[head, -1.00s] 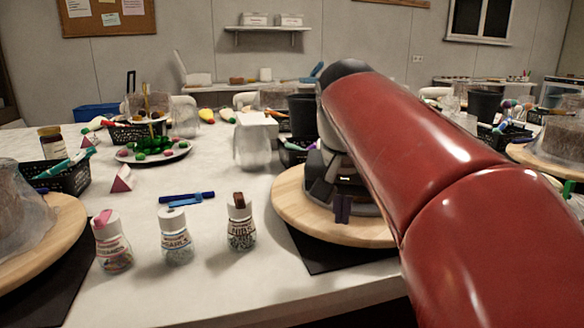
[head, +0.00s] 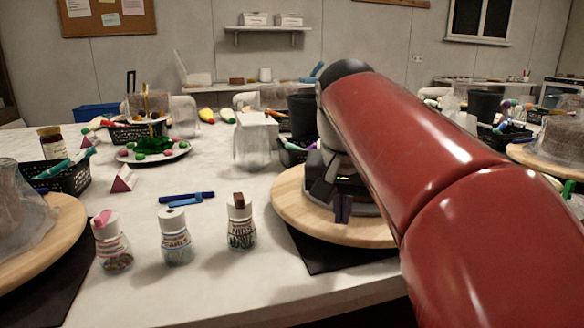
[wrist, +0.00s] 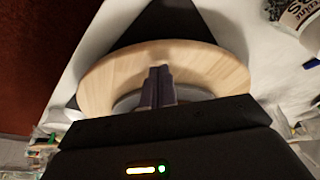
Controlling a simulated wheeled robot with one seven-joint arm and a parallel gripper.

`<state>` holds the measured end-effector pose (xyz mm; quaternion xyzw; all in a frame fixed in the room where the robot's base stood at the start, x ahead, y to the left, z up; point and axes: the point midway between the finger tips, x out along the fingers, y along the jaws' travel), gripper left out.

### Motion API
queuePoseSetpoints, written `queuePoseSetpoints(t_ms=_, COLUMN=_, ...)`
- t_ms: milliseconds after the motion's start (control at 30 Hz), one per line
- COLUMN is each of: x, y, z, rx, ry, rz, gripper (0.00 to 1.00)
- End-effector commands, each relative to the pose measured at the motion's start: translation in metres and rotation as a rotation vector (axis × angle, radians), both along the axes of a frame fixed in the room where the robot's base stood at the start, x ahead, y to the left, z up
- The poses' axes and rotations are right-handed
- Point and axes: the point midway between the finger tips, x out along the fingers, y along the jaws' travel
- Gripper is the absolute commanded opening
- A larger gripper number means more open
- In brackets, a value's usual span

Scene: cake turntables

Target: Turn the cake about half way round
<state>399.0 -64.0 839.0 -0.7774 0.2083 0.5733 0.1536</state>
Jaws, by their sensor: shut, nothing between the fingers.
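A round pale wooden turntable (head: 290,212) stands on the table in front of me, and it also shows in the wrist view (wrist: 225,70). My gripper (head: 343,208) is over the near part of the wooden top with its fingers pointing down. In the wrist view the fingers (wrist: 158,85) are shut together and empty, above the wood near its rim. I cannot tell whether the fingertips touch it. My arm hides most of the turntable's top, and no cake is clearly visible on it in either view.
A dark mat (head: 318,258) lies under the turntable. Three sprinkle jars, including one with a brown lid (head: 241,222), stand to its left. Another turntable (head: 62,235) with a wrapped cake is at the far left. A clear container (head: 255,142) stands behind.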

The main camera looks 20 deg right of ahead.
Motion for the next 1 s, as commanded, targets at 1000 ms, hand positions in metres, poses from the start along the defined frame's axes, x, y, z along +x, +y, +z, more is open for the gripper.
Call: queuePoseSetpoints(t_ms=1000, x=-0.009, y=-0.013, z=-0.010, rx=0.000, ry=0.000, rz=-0.001, gripper=0.00)
